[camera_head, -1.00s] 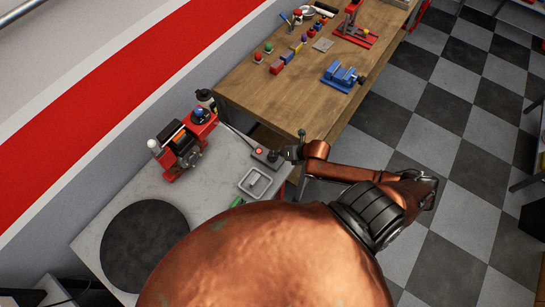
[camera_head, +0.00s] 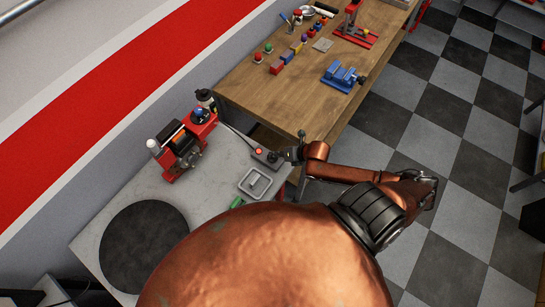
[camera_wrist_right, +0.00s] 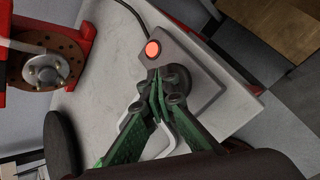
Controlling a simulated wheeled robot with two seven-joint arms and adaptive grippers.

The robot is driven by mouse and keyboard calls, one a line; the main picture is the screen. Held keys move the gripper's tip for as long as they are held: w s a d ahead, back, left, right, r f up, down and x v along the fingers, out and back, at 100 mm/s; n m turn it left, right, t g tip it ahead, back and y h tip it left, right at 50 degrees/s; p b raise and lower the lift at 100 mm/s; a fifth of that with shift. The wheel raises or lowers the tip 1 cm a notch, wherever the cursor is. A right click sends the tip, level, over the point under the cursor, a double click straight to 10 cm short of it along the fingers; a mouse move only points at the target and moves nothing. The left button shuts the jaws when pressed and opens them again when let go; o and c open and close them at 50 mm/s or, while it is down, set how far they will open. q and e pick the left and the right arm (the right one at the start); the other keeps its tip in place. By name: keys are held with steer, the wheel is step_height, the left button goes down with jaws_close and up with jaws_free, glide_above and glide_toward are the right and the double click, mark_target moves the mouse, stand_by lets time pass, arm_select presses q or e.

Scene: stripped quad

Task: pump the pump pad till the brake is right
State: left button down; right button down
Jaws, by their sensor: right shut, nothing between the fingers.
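The pump pad is a grey wedge-shaped base (camera_head: 262,157) near the right edge of the grey bench, with a lit red-orange lamp. In the right wrist view its base (camera_wrist_right: 205,88) carries a round black pad (camera_wrist_right: 181,76) beside the lamp (camera_wrist_right: 152,49). My right gripper (camera_wrist_right: 159,92) is shut and empty, its green fingertips right at the black pad's edge; I cannot tell whether they touch it. The brake rig (camera_head: 180,147), red with a disc, stands left of the pump pad; its disc (camera_wrist_right: 46,72) shows in the right wrist view. My left gripper is out of view.
A shallow grey tray (camera_head: 243,183) lies just in front of the pump pad. A black round mat (camera_head: 142,245) is on the bench at left. A dark bottle (camera_head: 206,101) stands behind the brake rig. A wooden table (camera_head: 300,90) with a blue vise (camera_head: 342,76) is beyond.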

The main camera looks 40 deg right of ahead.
steer(key=shift+f+b, duration=0.45)
steer(key=shift+f, duration=0.25)
stand_by(0.5)
steer(key=shift+r, duration=0.15)
steer(key=shift+r+p, duration=1.25)
steer(key=shift+r, duration=0.05)
step_height(320, 180, up, 5)
steer(key=p, duration=0.4)
stand_by(0.5)
